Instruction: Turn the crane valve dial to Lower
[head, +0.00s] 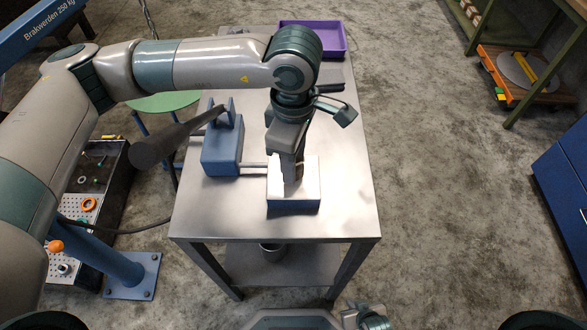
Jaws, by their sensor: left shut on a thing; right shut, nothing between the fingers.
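A white block (306,193), which looks like the valve body, stands on the steel table near its front and is joined by a thin rod or pipe to a blue pump box (221,158). My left gripper (292,177) points down onto the block's top. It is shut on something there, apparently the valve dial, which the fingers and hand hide. The dial's setting and any Lower marking cannot be read. The fingers of my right gripper do not show.
A dark pump handle (180,138) slants left from the blue box. A purple tray (318,37) sits at the table's back. The steel table (350,190) is clear on its right. A blue crane boom (35,30) is at upper left.

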